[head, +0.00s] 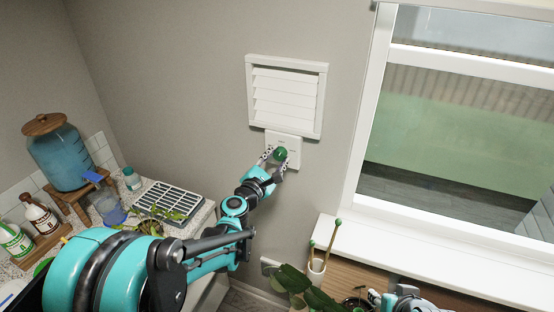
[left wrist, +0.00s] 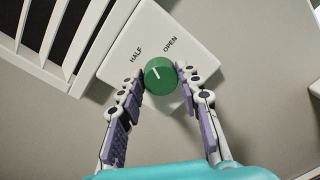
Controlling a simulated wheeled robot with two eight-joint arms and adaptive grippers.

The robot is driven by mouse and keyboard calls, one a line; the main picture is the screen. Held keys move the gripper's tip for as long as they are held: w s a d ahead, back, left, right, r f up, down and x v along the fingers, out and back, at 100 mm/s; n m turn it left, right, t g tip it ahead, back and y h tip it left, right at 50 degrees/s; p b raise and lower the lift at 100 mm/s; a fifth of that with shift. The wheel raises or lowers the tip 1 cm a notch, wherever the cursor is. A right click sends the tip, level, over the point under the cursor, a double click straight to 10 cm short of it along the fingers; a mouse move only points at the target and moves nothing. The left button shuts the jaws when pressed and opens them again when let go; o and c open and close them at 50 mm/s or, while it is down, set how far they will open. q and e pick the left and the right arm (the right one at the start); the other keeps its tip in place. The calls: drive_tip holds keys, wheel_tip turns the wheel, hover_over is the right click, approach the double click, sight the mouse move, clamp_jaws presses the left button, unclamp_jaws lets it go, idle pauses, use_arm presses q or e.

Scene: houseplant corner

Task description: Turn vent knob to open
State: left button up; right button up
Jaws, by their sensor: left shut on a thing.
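The green vent knob (head: 281,154) sits on a white plate (head: 294,142) on the wall, just below the white louvred vent (head: 286,95). In the left wrist view the knob (left wrist: 161,76) has a short white mark that leans to the HALF side. The plate (left wrist: 187,28) reads HALF and OPEN. My left gripper (left wrist: 160,80) is shut on the knob, one finger on each side. Dark gaps show between the vent slats in that view. My right gripper (head: 378,298) is partly in view at the bottom edge; its fingers are too small to judge.
A counter at left holds a blue water dispenser (head: 62,155), bottles (head: 40,214) and a slatted tray (head: 168,201). A window (head: 455,150) with a white sill (head: 430,262) is at right. A leafy plant (head: 305,290) stands low near my right gripper.

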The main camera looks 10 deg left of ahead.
use_arm(q)
drive_tip(key=m, duration=0.4)
drive_tip(key=shift+d, duration=0.1)
drive_tip(key=m+b, duration=0.1)
drive_tip(key=m, duration=0.3)
drive_tip(key=shift+f, duration=0.1)
drive_tip(key=shift+m, duration=0.4)
drive_tip(key=o, duration=1.2)
drive_tip(key=shift+c, duration=0.2)
drive_tip(key=v, duration=1.2)
drive_tip(key=shift+r, duration=0.2)
